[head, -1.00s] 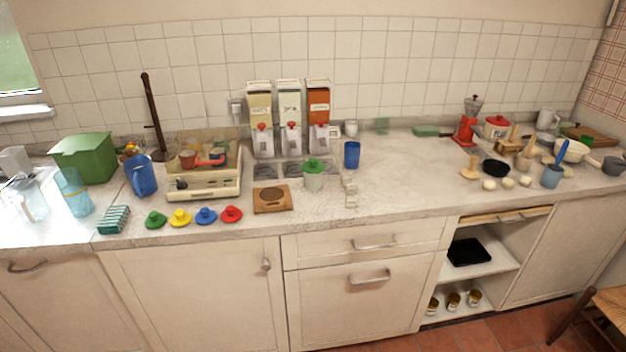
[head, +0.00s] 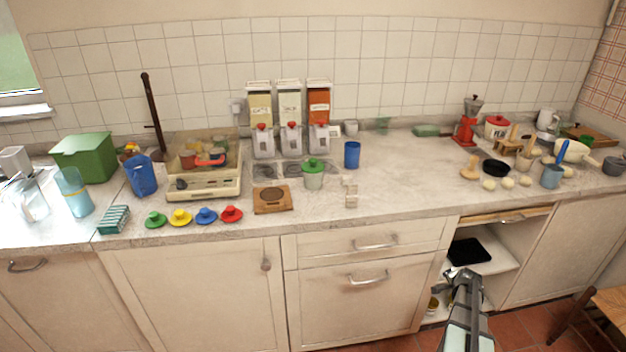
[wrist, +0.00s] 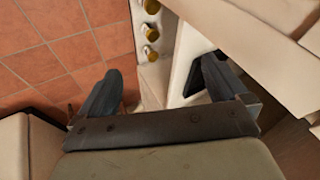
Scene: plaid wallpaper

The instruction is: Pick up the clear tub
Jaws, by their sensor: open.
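A clear, see-through tub (head: 222,142) with small coloured items inside appears to sit on a beige base (head: 205,188) on the left part of the counter. Other see-through vessels stand further left, so I cannot be sure which is the clear tub. My gripper (head: 466,272) is low at the right, in front of the open shelves and far from these vessels. In the wrist view my gripper (wrist: 162,88) has its fingers wide apart with nothing between them. The clear tub does not show in the wrist view.
A light-blue clear tumbler (head: 74,193), a blue jug (head: 141,176) and a green bin (head: 84,158) crowd the counter's left. Coloured lids (head: 206,216) line the front edge. A black tray (head: 468,252) lies on the shelf. A chair (head: 590,318) stands right.

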